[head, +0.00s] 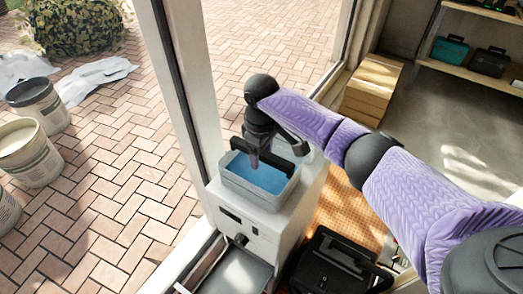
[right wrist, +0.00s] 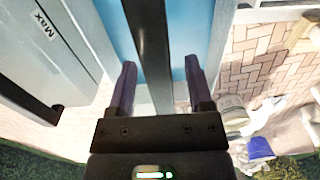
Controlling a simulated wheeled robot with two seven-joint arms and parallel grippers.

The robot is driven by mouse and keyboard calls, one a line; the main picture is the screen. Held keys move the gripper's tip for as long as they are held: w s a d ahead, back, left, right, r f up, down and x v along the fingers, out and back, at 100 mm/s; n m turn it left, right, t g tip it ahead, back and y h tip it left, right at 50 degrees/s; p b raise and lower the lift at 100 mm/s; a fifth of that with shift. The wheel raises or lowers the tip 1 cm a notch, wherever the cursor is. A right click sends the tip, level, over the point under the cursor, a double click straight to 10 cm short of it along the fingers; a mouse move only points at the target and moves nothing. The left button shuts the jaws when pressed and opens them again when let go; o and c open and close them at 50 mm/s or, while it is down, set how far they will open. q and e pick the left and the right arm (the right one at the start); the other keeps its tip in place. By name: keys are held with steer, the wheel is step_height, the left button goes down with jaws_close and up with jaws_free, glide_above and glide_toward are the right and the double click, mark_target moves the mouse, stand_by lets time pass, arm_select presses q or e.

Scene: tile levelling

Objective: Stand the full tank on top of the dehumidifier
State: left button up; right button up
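The tank (head: 232,183) is a pale open box with blue water in it and a black handle (head: 279,152) across its top. It appears to sit upright on top of the white dehumidifier (head: 256,232). In the right wrist view, the tank's handle (right wrist: 151,45) runs between the two fingers of my right gripper (right wrist: 160,72), with a gap on each side. The right gripper (head: 254,160) is open, over the tank. Whether the tank's underside rests fully flat is hidden. My left gripper is out of view.
A black case (head: 335,262) stands right of the dehumidifier. A window post (head: 187,80) rises close on its left. Buckets (head: 27,152) stand on the paving outside.

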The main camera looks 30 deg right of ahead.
arm_select(q)
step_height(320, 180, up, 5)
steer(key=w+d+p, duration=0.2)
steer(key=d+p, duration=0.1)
steer(key=p, duration=0.2)
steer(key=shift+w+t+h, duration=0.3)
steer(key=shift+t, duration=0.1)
arm_select(e)
step_height(320, 180, up, 12)
